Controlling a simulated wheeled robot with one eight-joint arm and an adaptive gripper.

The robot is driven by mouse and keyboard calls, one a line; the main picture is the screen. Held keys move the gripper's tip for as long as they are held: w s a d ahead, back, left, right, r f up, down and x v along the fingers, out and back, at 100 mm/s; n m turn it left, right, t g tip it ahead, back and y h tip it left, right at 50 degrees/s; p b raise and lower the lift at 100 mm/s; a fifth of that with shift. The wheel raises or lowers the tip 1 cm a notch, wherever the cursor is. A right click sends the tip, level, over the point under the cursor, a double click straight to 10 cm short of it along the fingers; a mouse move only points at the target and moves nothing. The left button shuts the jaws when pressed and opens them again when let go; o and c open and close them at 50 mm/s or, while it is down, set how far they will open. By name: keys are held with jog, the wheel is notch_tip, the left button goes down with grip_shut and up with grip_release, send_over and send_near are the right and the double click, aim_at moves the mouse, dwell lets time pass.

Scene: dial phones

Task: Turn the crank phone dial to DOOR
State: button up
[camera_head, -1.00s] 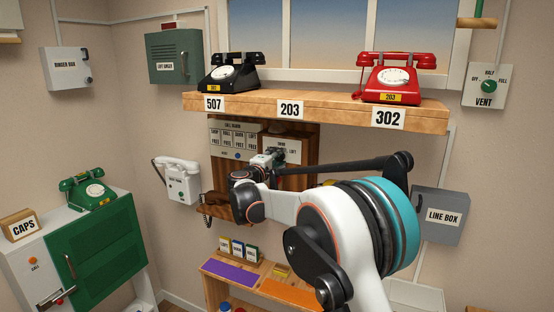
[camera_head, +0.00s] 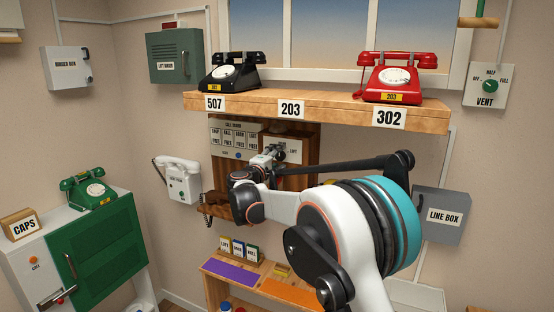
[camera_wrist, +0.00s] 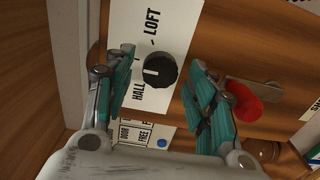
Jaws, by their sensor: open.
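The dial is a round black knob (camera_wrist: 160,71) with a white line, on a white plate (camera_wrist: 163,17) in the wrist view. HALL and LOFT are readable on the plate, turned sideways; DOOR is not readable there. The white line points left in the picture, towards the left finger, which hides part of the plate. My gripper (camera_wrist: 162,60) is open, its teal fingers on either side of the knob with gaps showing. I cannot tell how deep the fingertips reach. In the head view my gripper (camera_head: 272,156) is in front of the plate (camera_head: 294,151).
A red crank handle (camera_wrist: 243,101) sits just right of the right finger. The call board (camera_head: 235,137) is beside the plate. The wooden shelf (camera_head: 340,112) with a black phone (camera_head: 233,72) and a red phone (camera_head: 395,76) is above my arm.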

jog(key=v, duration=1.1)
jog(key=shift+s, duration=0.35)
jog(key=shift+r, duration=0.1)
